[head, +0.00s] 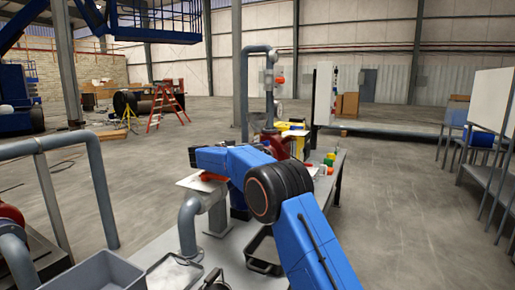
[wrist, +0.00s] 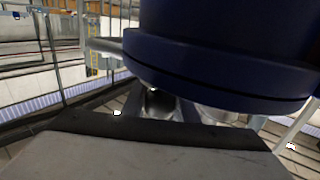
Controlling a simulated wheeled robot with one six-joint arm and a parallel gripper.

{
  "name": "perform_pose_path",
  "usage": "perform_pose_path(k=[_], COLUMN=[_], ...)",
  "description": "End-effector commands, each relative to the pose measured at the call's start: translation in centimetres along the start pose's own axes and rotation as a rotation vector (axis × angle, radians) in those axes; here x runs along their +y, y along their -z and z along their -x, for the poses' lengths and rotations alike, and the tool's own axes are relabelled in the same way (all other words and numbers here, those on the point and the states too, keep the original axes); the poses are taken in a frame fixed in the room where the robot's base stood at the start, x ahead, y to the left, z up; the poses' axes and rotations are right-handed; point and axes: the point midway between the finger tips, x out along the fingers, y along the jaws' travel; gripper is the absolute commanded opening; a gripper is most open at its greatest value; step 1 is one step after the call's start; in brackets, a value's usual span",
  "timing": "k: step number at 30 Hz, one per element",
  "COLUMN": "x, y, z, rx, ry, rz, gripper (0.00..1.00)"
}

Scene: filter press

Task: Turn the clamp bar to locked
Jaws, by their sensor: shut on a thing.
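The filter press stands on the grey bench in the head view, largely behind my blue arm. A small orange-red part (head: 212,177), which looks like the clamp bar, shows below the arm's far end, over a pale flat plate (head: 188,184). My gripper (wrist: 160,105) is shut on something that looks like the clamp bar. In the wrist view a large dark blue round body fills the top and a grey block with a black edge fills the bottom. They hide most of the grip. The bar's angle cannot be made out.
A thick grey pipe (head: 188,222) rises from the bench left of my arm. A grey tray (head: 95,272) and a black-rimmed tray (head: 262,250) are nearby. Small coloured items (head: 329,160) stand at the bench's far right.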

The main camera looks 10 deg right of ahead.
Motion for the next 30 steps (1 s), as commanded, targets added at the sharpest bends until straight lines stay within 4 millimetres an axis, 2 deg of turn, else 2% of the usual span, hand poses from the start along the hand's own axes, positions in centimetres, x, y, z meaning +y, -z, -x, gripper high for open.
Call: perform_pose_path(k=[15, 30], x=[-0.9, -1.1], y=[0.1, 0.2], z=[1.1, 1.3], rx=[0.001, 0.003], ry=[-0.203, -0.269], rz=[-0.004, -0.004], gripper=[0.0, 0.0])
